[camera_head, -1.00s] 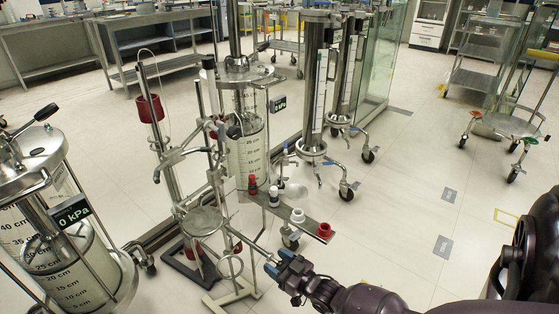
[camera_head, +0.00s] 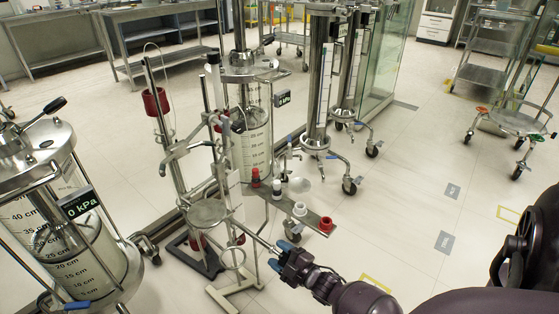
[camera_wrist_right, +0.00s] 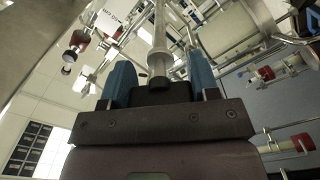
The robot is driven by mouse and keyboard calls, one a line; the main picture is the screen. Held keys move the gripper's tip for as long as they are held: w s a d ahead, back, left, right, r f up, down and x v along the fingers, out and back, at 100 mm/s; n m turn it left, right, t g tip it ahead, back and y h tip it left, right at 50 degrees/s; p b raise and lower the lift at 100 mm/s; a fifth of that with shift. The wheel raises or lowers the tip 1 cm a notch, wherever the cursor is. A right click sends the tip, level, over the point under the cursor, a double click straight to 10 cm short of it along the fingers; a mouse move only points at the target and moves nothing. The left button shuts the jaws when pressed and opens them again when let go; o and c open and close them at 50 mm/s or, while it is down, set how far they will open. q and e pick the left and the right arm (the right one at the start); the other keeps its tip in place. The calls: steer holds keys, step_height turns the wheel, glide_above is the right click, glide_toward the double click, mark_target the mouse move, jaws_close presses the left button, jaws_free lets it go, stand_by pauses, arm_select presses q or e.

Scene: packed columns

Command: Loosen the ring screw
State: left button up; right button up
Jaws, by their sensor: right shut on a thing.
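My right gripper (camera_head: 280,256) has blue fingers and is at the outer end of a thin metal rod (camera_head: 258,241) on the lab stand. In the right wrist view, the fingers of my right gripper (camera_wrist_right: 160,80) lie on either side of the rod (camera_wrist_right: 159,38), shut on its end. A metal ring (camera_head: 231,258) hangs beside the rod, below a round plate (camera_head: 207,212). I cannot clearly tell which part is the ring screw; the gripped end is partly hidden by the fingers. My left gripper is not in view.
A shelf (camera_head: 312,217) with red and white caps stands just behind my right gripper. A graduated cylinder column (camera_head: 255,150) stands behind the stand. A large vessel with a 0 kPa display (camera_head: 78,203) is at the left.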

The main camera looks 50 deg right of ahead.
steer(key=n, duration=0.4)
steer(key=shift+f+b, duration=0.1)
steer(key=shift+b, duration=0.2)
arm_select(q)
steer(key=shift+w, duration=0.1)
arm_select(e)
steer(key=shift+n, duration=1.5)
steer(key=o, duration=0.9)
steer(key=shift+s, duration=0.35)
arm_select(q)
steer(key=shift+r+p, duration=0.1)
steer(key=shift+p, duration=0.45)
arm_select(e)
steer(key=s, duration=0.6)
steer(key=s+d, duration=0.1)
steer(key=s, duration=0.3)
